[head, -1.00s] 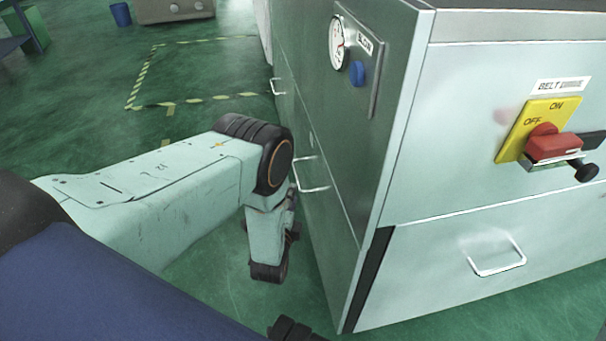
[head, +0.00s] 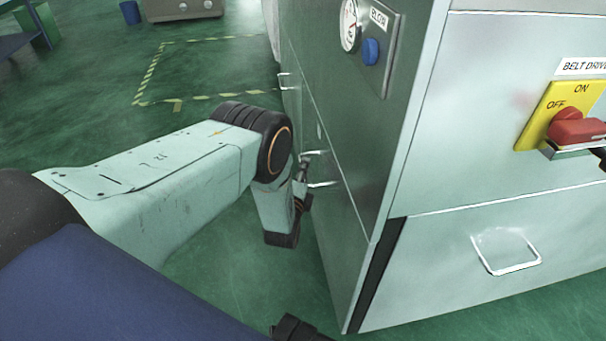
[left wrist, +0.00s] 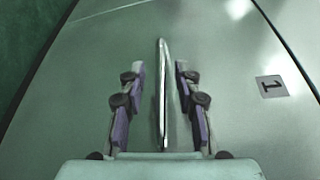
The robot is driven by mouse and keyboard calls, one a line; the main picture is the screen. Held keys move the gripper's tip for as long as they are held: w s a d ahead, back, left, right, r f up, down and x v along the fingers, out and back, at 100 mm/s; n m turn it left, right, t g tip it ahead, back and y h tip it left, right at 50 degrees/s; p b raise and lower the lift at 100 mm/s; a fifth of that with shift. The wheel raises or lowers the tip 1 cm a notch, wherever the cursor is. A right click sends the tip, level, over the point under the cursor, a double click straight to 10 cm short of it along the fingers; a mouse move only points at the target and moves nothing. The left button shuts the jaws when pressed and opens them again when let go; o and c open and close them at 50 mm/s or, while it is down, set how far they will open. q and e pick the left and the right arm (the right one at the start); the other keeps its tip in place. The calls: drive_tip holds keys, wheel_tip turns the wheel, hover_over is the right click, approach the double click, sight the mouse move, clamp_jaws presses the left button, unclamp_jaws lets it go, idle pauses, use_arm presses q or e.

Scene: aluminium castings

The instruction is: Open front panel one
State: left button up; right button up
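Front panel one (left wrist: 240,120) is a grey metal panel carrying a label "1" (left wrist: 271,86) in the left wrist view. Its bar handle (left wrist: 162,95) runs between the two fingers of my left gripper (left wrist: 160,85). The fingers stand apart on either side of the handle, with gaps to it, so the gripper is open. In the head view the handle (head: 322,184) sticks out from the cabinet's left face, and my left gripper (head: 306,160) is right beside it, partly hidden by my wrist.
The cabinet's right face has a belt drive switch (head: 575,125) and a lower handle (head: 505,250). A gauge (head: 350,24) and blue knob (head: 371,51) are above. Another handle (head: 287,82) sits farther along the left face. The green floor left of the cabinet is open.

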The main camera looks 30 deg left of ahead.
use_arm(q)
drive_tip(key=shift+w, duration=0.15)
drive_tip(key=shift+c, duration=0.4)
clamp_jaws()
